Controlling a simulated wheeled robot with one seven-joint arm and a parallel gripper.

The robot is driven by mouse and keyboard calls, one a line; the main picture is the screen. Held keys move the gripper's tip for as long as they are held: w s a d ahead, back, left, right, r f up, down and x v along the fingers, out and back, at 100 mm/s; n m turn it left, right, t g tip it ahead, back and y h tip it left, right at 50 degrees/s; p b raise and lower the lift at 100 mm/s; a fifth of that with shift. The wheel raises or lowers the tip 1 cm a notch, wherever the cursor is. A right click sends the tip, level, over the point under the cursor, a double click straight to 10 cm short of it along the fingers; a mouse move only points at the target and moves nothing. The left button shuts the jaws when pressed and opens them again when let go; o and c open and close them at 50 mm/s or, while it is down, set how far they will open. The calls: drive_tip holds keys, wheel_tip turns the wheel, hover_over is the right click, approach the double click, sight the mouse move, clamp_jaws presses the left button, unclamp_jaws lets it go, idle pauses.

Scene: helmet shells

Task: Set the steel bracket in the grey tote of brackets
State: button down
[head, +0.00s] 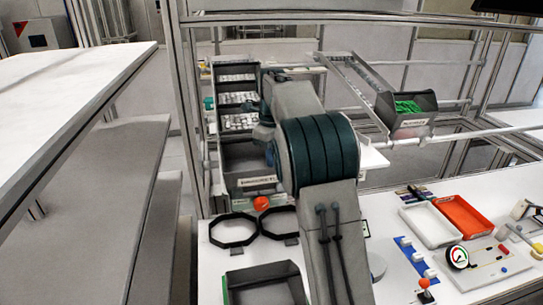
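My arm fills the middle of the head view and reaches away from me. My gripper is not visible; it is hidden behind the arm or out of sight. A dark grey tote (232,156) stands behind the arm on the left, with a white label (258,182) whose small text looks like "BRACKETS". The arm covers its right part, and what lies inside cannot be made out. I cannot pick out a single steel bracket in this view.
Trays of small pale parts (237,98) stand behind the tote. A dark bin of green pieces (407,108) sits on a sloped rail. Two black octagonal rings (233,230), an open dark box (266,284), a white tray (430,226) and a red tray (462,216) are on the white table.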

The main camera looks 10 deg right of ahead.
drive_tip(key=shift+f, duration=0.35)
drive_tip(key=c, duration=1.9)
unclamp_jaws()
drive_tip(key=shift+c, duration=0.2)
drive_tip(key=shift+f, duration=0.1)
wheel_tip(320, 180, up, 13)
drive_tip(key=p, duration=0.2)
drive_tip(key=s+d+r+n+t, duration=0.1)
drive_tip(key=s+r+n, duration=0.1)
drive_tip(key=s+n, duration=0.7)
drive_tip(key=s+f+n+t, duration=0.1)
drive_tip(key=s+f+n, duration=0.4)
drive_tip(key=s, duration=0.3)
drive_tip(key=s+a+f+n+t, duration=0.1)
drive_tip(key=s+f+n, duration=0.4)
drive_tip(key=s+n, duration=0.2)
drive_tip(key=s+f+n+t, duration=0.1)
drive_tip(key=s+f+n, duration=0.4)
drive_tip(key=s, duration=0.5)
drive_tip(key=shift+s+a+f+n, duration=0.15)
drive_tip(key=shift+s+a+n, duration=0.1)
drive_tip(key=shift+n, duration=0.25)
